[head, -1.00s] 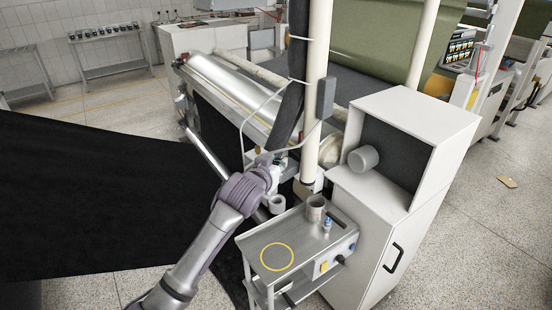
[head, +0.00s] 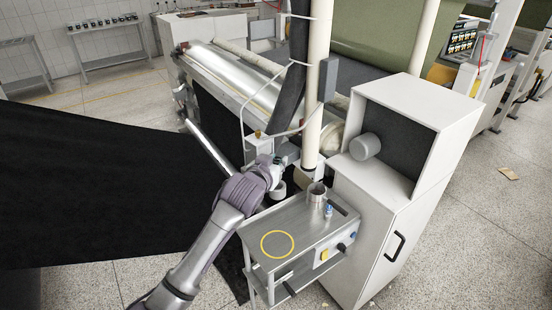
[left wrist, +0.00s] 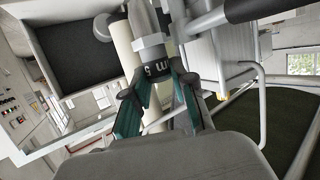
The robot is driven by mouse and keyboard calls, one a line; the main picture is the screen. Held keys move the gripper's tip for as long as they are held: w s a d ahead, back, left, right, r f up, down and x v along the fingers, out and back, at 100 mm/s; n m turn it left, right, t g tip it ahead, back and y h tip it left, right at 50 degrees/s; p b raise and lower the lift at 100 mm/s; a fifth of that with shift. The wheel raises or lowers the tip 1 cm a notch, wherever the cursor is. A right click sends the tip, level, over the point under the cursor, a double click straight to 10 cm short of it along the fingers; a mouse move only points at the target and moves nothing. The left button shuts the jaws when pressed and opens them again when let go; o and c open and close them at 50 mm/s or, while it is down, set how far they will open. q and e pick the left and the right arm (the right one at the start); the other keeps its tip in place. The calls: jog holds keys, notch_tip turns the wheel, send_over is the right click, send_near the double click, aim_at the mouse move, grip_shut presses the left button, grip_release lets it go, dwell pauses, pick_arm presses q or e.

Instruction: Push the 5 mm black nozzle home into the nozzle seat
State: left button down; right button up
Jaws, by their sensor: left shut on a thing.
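My left gripper (head: 280,161) is over the gap between the black cloth and the small metal cart. In the left wrist view its teal fingers (left wrist: 157,92) are shut on the black nozzle (left wrist: 158,94), which bears white "5 m" lettering. A grey cylinder with a pale collar (left wrist: 150,41) lies in line with the nozzle, right against or just past it. It may be the nozzle seat, but I cannot tell for sure. Whether the nozzle is fully in is not clear. In the head view my arm hides the nozzle. My right gripper is not in view.
The metal cart (head: 305,232) carries a yellow ring mark, a steel cup (head: 317,192) and a small blue-topped item. A white cabinet (head: 375,235) stands to the right. A pale post (head: 314,110) and a grey hose rise behind the gripper. Black cloth (head: 100,195) spreads left.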

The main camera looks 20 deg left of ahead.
pick_arm(q)
jog(key=shift+f, duration=0.45)
jog(key=shift+r, duration=0.1)
dwell(0.4)
dwell(0.4)
jog(key=shift+p, duration=0.7)
dwell(0.5)
jog(key=shift+f+b, duration=1.15)
jog(key=shift+f, duration=0.95)
jog(key=c, duration=0.9)
grip_release()
jog(key=shift+o, duration=0.2)
jog(key=v, duration=1.2)
